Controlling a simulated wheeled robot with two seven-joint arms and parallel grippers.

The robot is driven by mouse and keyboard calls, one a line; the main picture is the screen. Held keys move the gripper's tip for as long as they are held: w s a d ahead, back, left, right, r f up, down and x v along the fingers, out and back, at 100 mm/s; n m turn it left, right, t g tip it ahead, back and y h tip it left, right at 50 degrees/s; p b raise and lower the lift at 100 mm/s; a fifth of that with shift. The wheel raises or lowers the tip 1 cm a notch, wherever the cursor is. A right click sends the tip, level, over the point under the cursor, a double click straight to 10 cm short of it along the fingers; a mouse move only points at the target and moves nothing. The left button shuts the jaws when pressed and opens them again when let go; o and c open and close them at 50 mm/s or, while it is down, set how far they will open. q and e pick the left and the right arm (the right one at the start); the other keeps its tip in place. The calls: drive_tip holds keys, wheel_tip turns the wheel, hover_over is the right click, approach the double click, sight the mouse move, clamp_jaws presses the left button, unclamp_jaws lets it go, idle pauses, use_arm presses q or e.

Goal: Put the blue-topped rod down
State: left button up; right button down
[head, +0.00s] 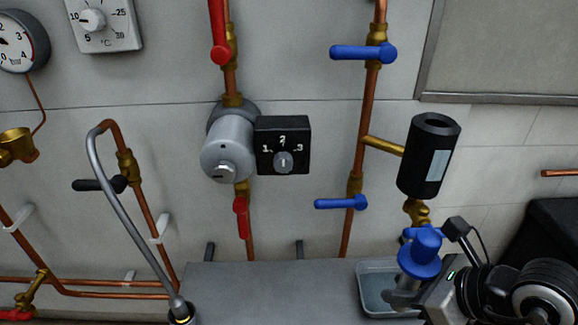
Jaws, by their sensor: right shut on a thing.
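The blue-topped rod (420,256) is at the lower right of the head view, its blue cap and wide blue collar facing up. My right gripper (409,288) comes in from the lower right and is shut on the rod just below the collar. The rod's lower part is hidden by the gripper. The rod shows in front of the rim of a pale tray (375,272); whether it touches anything below cannot be told. My left gripper is not in view.
A grey bench top (270,290) is clear left of the tray. A grey hose (130,225) hangs down to its left end. Behind are a pump (228,150), a black cylinder (425,150) and blue-handled valves (342,203); the black cylinder's brass fitting is close behind the rod.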

sight(413, 251)
drive_tip(key=w+r+m, duration=0.1)
drive_tip(key=w+r+m+h, duration=0.1)
drive_tip(key=r, duration=0.1)
drive_tip(key=d+r+t, duration=0.1)
drive_tip(key=r, duration=0.1)
drive_tip(key=shift+w+r+m+h, duration=0.25)
drive_tip(key=shift+w+m+h, duration=0.05)
drive_tip(key=shift+w+m, duration=0.1)
